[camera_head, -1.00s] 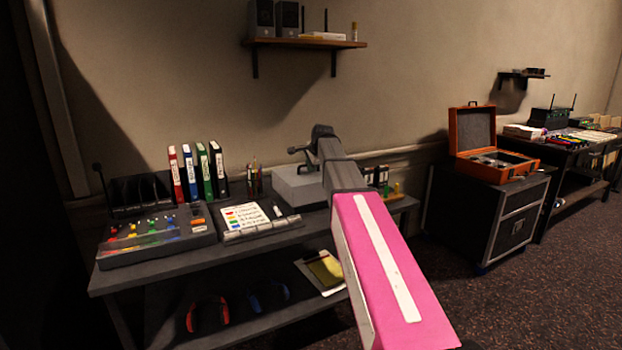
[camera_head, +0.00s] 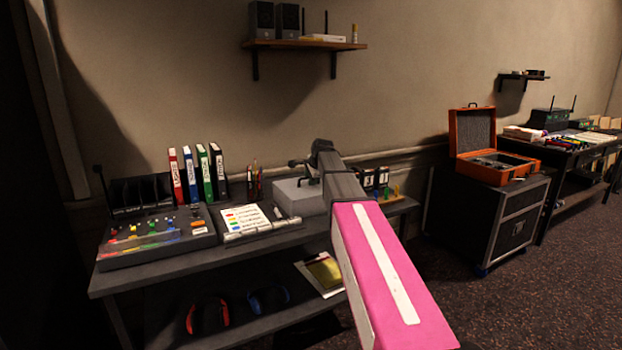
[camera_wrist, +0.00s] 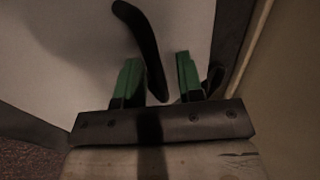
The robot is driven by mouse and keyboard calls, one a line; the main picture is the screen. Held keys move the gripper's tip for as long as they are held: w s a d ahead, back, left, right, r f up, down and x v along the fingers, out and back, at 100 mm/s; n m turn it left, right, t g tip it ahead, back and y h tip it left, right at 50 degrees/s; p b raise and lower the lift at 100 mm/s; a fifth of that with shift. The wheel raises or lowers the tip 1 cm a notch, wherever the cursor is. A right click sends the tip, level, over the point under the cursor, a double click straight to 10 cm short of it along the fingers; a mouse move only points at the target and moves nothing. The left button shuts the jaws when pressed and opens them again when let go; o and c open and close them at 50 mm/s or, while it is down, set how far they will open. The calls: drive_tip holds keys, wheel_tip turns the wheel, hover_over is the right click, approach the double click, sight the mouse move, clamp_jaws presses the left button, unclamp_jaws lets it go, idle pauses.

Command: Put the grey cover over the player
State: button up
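The grey cover (camera_head: 296,198) looks like a plain light-grey box and sits at the back of the mixing desk, right of the cue sheet. In the wrist view its pale top (camera_wrist: 70,50) fills much of the picture, with a dark curved handle (camera_wrist: 143,45) on it. My gripper (camera_head: 303,171) is just above the cover in the head view. In the wrist view its green-padded fingers (camera_wrist: 159,75) stand apart, with the handle's near end between them. The player appears to be the orange case (camera_head: 487,160), its lid open, on a black flight case at the right.
The mixer (camera_head: 155,235) and several upright binders (camera_head: 198,175) stand left of the cover. Small bottles and cards (camera_head: 375,183) stand close to its right. A wall shelf (camera_head: 305,44) hangs above. Floor shows between the desk and the flight case (camera_head: 490,222).

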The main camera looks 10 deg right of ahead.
drive_tip(key=shift+r, duration=0.25)
drive_tip(key=v, duration=1.2)
